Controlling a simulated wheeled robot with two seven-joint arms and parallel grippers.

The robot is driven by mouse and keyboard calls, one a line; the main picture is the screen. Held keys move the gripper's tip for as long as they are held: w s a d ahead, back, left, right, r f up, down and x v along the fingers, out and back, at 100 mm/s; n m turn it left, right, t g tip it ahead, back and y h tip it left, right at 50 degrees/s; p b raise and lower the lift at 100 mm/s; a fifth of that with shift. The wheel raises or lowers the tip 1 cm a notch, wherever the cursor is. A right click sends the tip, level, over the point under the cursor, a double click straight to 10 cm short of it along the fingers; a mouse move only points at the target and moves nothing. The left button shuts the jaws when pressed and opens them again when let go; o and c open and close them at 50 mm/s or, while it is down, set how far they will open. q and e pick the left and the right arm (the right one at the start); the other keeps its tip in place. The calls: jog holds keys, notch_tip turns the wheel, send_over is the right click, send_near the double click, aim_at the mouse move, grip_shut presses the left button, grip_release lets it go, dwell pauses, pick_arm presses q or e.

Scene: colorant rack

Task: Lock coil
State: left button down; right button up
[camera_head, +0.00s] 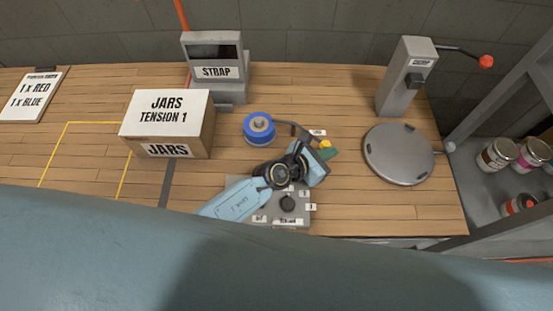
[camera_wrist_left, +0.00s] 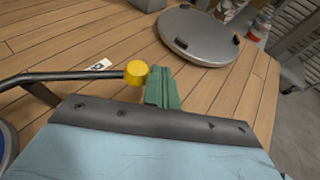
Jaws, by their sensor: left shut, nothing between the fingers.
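A blue coil (camera_head: 259,128) sits on a grey hub on the workbench, with its edge at the left of the left wrist view (camera_wrist_left: 6,145). A dark lever (camera_head: 296,126) runs from beside it to a yellow knob (camera_head: 325,144); the lever (camera_wrist_left: 70,75) and knob (camera_wrist_left: 137,72) also show in the left wrist view. My left gripper (camera_head: 328,154) is shut and empty. Its green fingertips (camera_wrist_left: 162,88) are right beside the knob; I cannot tell if they touch it. My right gripper is not in view.
A cardboard jars box (camera_head: 172,138) and a strap machine (camera_head: 213,62) stand to the left. A round grey turntable (camera_head: 399,155) and a grey post with a red-knobbed lever (camera_head: 408,78) stand right. A control box (camera_head: 290,208) lies below my arm. Paint cans (camera_head: 497,155) are far right.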

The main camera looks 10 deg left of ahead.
pick_arm(q)
jog(key=shift+s+a, duration=0.1)
dwell(0.7)
jog(key=shift+s+a+r, duration=0.15)
jog(key=shift+a, duration=0.05)
jog(key=p+v, duration=0.3)
jog(key=v, duration=0.8)
jog(key=shift+s+a+p, duration=0.1)
jog(key=shift+a+p, duration=0.05)
jog(key=shift+p, duration=0.2)
jog(key=shift+s+a+r, duration=0.3)
jog(key=shift+s+a, duration=0.1)
jog(key=shift+a, duration=0.05)
